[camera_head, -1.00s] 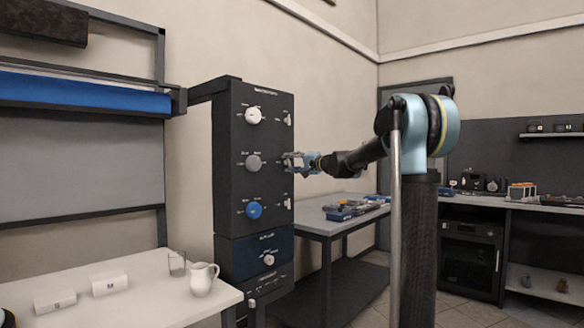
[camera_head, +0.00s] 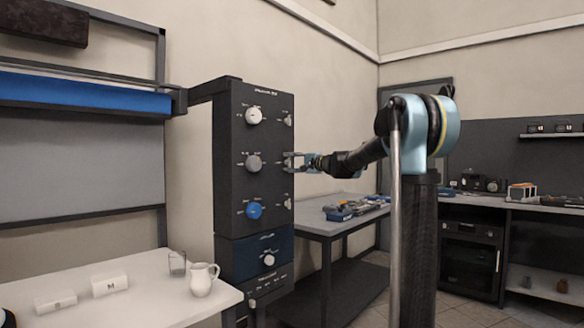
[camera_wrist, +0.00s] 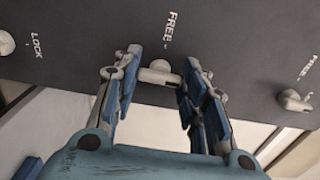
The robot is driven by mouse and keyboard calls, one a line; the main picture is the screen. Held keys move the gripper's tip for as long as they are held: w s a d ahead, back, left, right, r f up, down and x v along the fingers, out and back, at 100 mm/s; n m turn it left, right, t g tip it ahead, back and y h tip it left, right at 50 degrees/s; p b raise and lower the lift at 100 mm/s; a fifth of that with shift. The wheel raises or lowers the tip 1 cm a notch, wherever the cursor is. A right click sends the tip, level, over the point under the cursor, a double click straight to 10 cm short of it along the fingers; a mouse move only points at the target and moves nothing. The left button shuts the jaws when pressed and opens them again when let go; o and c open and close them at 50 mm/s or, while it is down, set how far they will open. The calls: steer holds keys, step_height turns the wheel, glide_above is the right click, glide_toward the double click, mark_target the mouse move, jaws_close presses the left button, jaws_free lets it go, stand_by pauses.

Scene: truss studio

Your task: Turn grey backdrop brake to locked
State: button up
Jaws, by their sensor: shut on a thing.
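The dark control column (camera_head: 225,130) carries white, grey and blue knobs, with small pale brake levers along its right side. The grey knob (camera_head: 253,162) is at middle height, level with my gripper (camera_head: 289,161). In the wrist view, the small pale grey backdrop brake (camera_wrist: 159,73) sits between the fingers of my gripper (camera_wrist: 160,80), which is shut on it. The fingers partly frame it, and its exact pointing is hard to tell. A FREE label is just above it, and a LOCK label is to the left.
Neighbouring brakes are above (camera_head: 288,121) and below (camera_head: 288,203) on the column. A white table (camera_head: 150,300) with a pitcher (camera_head: 202,279) and a glass (camera_head: 177,263) stands at front left. A grey workbench (camera_head: 315,222) with tools is behind the column.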

steer(key=shift+w+d+f, duration=0.1)
steer(key=shift+d, duration=0.1)
steer(key=o, duration=1.1)
steer(key=shift+w, duration=0.1)
steer(key=v, duration=1.2)
